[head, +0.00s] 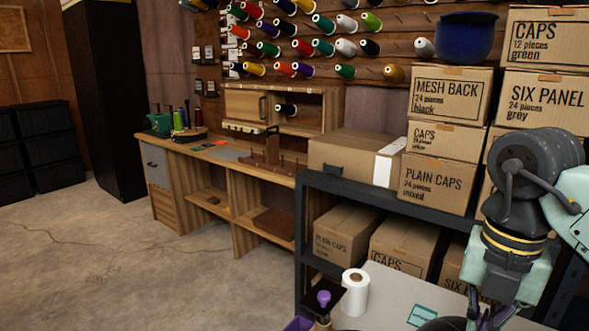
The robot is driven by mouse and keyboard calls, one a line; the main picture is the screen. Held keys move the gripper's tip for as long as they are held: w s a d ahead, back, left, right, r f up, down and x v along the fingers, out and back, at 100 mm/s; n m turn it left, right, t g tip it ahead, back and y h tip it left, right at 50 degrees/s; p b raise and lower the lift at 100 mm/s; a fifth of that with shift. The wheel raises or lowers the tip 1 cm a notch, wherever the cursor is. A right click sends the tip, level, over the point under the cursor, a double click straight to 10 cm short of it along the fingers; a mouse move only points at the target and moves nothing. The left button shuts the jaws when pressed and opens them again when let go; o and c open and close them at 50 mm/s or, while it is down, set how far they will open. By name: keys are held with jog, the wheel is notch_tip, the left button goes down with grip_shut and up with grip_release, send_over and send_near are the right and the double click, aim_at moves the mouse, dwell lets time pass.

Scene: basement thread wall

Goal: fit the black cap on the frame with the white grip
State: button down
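My gripper (488,318) is at the bottom edge in the lower right, pointing down, over the near worktop. Its fingertips are cut off, so I cannot tell whether it is open or shut, or holds anything. A dark rounded shape (442,324) shows just left of it at the bottom edge. It may be the black cap, but too little shows to be sure. I cannot make out a frame with a white grip. A purple knob (323,298) stands over a dark piece at the worktop's left end.
The pale worktop (385,305) bears a white roll (355,290) and a teal-edged card (422,315). A dark shelf (400,206) with cardboard boxes (440,185) stands behind. A wooden bench (175,150) is further back left. The concrete floor (130,260) at left is clear.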

jog(key=shift+r+p, duration=2.35)
jog(key=shift+r, duration=1.2)
jog(key=shift+f, duration=0.1)
